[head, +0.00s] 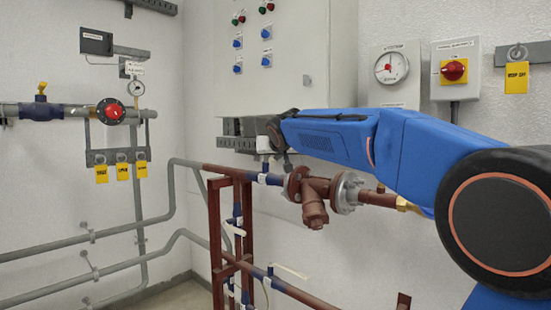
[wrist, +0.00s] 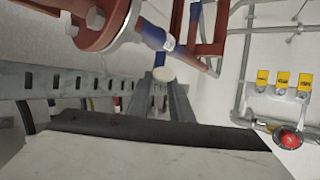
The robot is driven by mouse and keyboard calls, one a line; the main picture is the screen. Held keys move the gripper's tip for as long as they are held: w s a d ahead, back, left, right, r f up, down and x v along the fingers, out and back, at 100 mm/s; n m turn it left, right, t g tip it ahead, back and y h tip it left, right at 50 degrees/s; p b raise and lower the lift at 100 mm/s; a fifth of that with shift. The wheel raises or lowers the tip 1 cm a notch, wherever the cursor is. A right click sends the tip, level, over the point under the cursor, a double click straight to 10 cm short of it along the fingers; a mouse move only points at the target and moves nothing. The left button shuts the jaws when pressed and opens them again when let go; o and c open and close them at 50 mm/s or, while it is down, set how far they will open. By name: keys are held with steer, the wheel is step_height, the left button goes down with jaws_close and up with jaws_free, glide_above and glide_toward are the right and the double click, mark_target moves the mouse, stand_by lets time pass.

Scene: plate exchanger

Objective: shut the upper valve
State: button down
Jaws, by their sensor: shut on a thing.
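The upper valve has a blue body (head: 268,178) on the red pipe, left of the rusty flanged strainer. Its white lever (head: 264,146) shows only in part above the body, beside my gripper (head: 277,150). In the wrist view the blue body (wrist: 154,37) is at top centre, and the rounded pale end of the lever (wrist: 163,74) shows at the fingertips. My gripper (wrist: 163,88) is shut on the lever there. The fingers and arm hide much of the lever, so its exact angle is hard to tell.
The rusty strainer (head: 314,205) and its grey flange (head: 346,192) are close right of the valve, below my arm. A lower valve with a cream lever (head: 291,270) sits beneath. A grey cabinet (head: 280,60) and slotted tray (head: 238,144) are behind.

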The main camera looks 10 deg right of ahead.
steer(key=w+a+m+g+h, duration=0.5)
steer(key=w+a+m+h, duration=0.1)
steer(key=a+m+h, duration=0.4)
steer(key=shift+a+m+g+h, duration=0.3)
steer(key=shift+a+g, duration=0.1)
steer(key=shift+a, duration=0.5)
steer(key=shift+w, duration=0.1)
stand_by(0.7)
steer(key=c, duration=1.6)
jaws_free()
steer(key=shift+f, duration=0.1)
steer(key=v, duration=1.2)
steer(key=shift+f, duration=0.1)
steer(key=shift+a, duration=0.1)
